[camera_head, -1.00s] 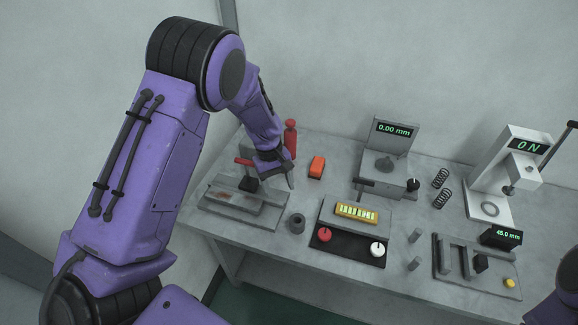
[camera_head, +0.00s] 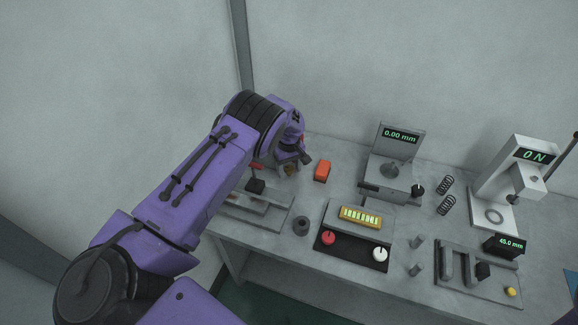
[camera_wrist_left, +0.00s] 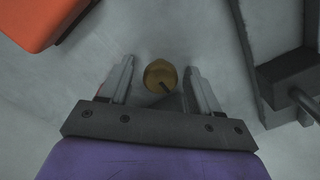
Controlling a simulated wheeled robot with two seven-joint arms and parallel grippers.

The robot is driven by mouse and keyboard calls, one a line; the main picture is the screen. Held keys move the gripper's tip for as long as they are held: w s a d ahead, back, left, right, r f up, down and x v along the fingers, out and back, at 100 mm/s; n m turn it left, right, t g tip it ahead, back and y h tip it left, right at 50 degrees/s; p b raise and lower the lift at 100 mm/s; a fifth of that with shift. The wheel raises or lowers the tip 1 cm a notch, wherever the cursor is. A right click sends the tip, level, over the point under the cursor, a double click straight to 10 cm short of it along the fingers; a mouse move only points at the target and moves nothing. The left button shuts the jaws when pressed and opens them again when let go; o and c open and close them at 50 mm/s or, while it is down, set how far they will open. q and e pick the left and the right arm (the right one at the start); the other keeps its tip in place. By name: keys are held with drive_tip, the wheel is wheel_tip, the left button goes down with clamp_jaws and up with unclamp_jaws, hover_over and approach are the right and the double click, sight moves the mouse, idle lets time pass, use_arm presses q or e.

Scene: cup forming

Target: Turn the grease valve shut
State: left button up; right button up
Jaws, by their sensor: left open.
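A small round brass knob (camera_wrist_left: 158,72), which I take to be the grease valve, shows between my fingers in the left wrist view. A short dark bar lies across its near edge. My left gripper (camera_wrist_left: 163,85) is open, with one finger on each side of the knob; I cannot tell whether they touch it. In the head view my left gripper (camera_head: 296,166) is low over the back left of the bench, and only a brownish bit of the knob (camera_head: 289,170) shows beside it. My right gripper is out of view.
An orange block (camera_head: 322,171) lies just right of my left gripper. A grey fixture (camera_head: 268,213) with a dark block stands in front, partly behind my arm. A dark ring (camera_head: 301,226), a control panel (camera_head: 352,246) and gauges stand further right.

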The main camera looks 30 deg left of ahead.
use_arm(q)
drive_tip(key=shift+f, duration=0.15)
drive_tip(key=c, duration=1.1)
drive_tip(key=shift+o, duration=0.2)
